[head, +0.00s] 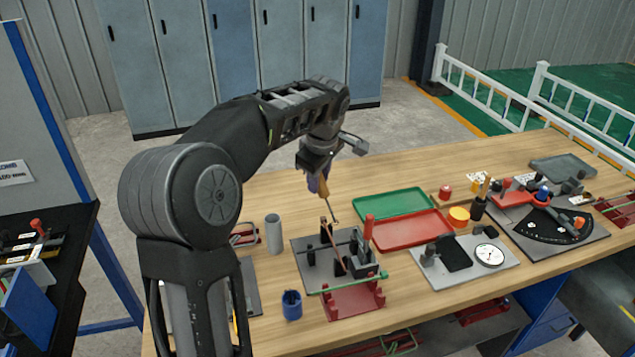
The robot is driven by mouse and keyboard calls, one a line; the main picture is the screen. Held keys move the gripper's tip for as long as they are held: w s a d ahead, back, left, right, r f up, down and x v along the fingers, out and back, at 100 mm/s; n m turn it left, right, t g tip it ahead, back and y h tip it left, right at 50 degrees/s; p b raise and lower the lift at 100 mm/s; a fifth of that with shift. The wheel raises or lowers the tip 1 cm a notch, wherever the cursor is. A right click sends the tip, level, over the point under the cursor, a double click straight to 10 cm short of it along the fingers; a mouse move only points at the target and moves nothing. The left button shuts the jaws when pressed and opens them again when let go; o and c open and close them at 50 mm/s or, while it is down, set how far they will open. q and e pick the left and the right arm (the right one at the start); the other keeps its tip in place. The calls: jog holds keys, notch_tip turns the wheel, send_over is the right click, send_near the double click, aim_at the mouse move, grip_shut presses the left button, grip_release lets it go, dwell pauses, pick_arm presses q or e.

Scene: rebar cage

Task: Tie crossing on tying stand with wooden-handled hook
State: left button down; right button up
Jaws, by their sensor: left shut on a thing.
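My left gripper (319,178) reaches over the bench from the left and points down. It is shut on the wooden-handled hook (325,189), whose handle shows below the fingers. The hook's thin shaft slants down to the right, with its tip above the tying stand (303,266). The stand is a dark plate with black posts and a brown rod (333,246) slanting over it. The crossing itself is too small to make out, and I cannot tell whether the hook touches it. My right gripper is not in view.
A grey cylinder (273,234) and a blue cup (291,304) stand left of and in front of the stand. A red rack (353,300) is in front. A green tray (393,203) and red tray (411,229) lie right, with a dial-gauge plate (463,262) beyond.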

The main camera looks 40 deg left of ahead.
pick_arm(q)
jog(key=shift+f+b, duration=0.15)
jog(key=shift+b, duration=0.15)
notch_tip(320, 180, down, 4)
jog(key=b, duration=0.3)
jog(key=shift+f+b, duration=0.1)
jog(key=shift+b, duration=0.25)
jog(key=shift+f+b, duration=0.8)
jog(key=shift+f, duration=0.15)
jog(key=shift+s+a, duration=0.1)
